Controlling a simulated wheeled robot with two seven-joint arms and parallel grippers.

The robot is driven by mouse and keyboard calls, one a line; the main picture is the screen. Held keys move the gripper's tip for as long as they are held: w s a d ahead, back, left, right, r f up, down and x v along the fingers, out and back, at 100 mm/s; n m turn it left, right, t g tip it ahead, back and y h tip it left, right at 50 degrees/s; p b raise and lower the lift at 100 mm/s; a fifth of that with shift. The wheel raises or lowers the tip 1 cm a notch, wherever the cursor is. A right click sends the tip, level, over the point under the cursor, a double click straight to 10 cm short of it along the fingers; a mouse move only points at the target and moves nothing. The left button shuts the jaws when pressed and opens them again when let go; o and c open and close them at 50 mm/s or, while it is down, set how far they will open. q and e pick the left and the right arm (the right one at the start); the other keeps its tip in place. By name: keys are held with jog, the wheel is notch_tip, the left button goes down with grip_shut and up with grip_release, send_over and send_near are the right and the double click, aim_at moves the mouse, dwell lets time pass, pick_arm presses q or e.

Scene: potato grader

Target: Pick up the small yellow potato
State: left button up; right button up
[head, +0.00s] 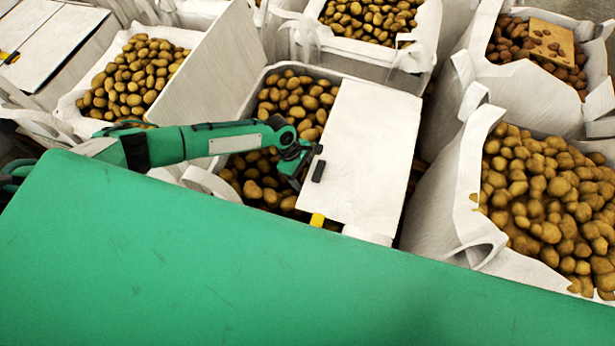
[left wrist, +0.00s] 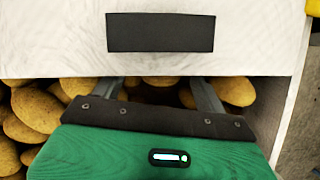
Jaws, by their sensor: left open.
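I cannot single out one small yellow potato among the many in view. Yellow-brown potatoes (head: 262,190) fill the middle white bag, partly covered by a white panel (head: 372,140). My left gripper (head: 297,165) is over this bag at the panel's left edge. In the left wrist view my left gripper (left wrist: 163,86) is open, with its fingers running out of sight at the white panel's (left wrist: 255,45) edge. A potato (left wrist: 160,81) shows between the fingers, partly hidden, and another potato (left wrist: 233,91) lies right of them. I see no potato held. My right gripper is not in view.
A black strip (head: 318,171) is on the panel, and a yellow patch (head: 318,219) at its lower edge. More potato bags stand around: one at left (head: 190,85), one at right (head: 465,205) and several behind. A wide green surface (head: 200,270) spans the front.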

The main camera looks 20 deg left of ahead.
pick_arm(q)
jog(key=shift+s+d+f, duration=0.15)
jog(key=shift+d+f, duration=0.1)
jog(key=shift+f, duration=0.35)
jog(key=c, duration=1)
jog(key=shift+c, duration=0.2)
jog(key=shift+r, duration=0.15)
